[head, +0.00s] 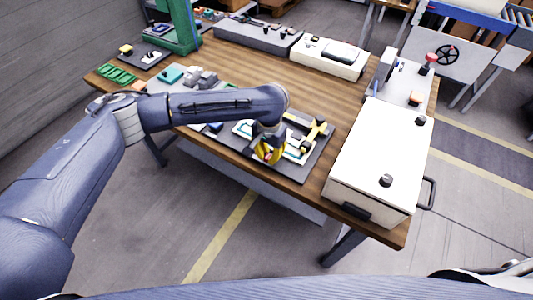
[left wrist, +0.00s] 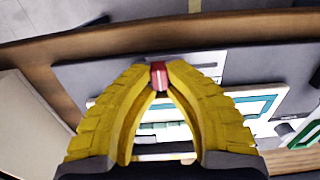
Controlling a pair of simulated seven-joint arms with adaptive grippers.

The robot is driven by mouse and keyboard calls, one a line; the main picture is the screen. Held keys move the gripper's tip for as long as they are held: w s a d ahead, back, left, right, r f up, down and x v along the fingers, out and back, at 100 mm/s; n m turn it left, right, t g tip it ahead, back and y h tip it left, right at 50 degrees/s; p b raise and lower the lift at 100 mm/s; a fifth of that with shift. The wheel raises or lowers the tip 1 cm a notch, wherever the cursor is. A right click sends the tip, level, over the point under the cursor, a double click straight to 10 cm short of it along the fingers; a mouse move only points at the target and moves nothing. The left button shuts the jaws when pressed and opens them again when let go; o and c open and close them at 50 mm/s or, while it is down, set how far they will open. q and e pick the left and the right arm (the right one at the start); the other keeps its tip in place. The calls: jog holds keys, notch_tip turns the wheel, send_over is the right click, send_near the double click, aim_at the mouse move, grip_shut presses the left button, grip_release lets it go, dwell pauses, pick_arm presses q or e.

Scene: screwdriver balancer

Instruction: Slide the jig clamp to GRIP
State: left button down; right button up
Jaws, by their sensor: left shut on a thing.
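My left gripper (head: 268,156) reaches down over the jig board near the front edge of the wooden table. In the left wrist view its yellow fingers (left wrist: 158,70) are closed at the tips on a small red block (left wrist: 158,78), which looks like the clamp's handle. The dark jig board (head: 313,166) carries white plates with teal outlines (left wrist: 252,108). A yellow and black piece (head: 315,131) sits at its back right. The GRIP marking cannot be read, and my gripper hides part of the clamp. My right gripper is not in view.
A white box (head: 376,155) with dark knobs stands close to the right of the board. A white case (head: 328,59) and a grey tray (head: 257,36) stand at the back. A green stand (head: 182,27) is at the far left. Bare wood (head: 300,88) lies behind the board.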

aim_at(270, 155)
pick_arm(q)
jog(key=c, duration=1.4)
grip_release()
jog(key=shift+s+d, duration=0.1)
jog(key=shift+d, duration=0.05)
jog(key=shift+o, duration=0.2)
jog(key=shift+r, duration=0.1)
notch_tip(270, 155, up, 12)
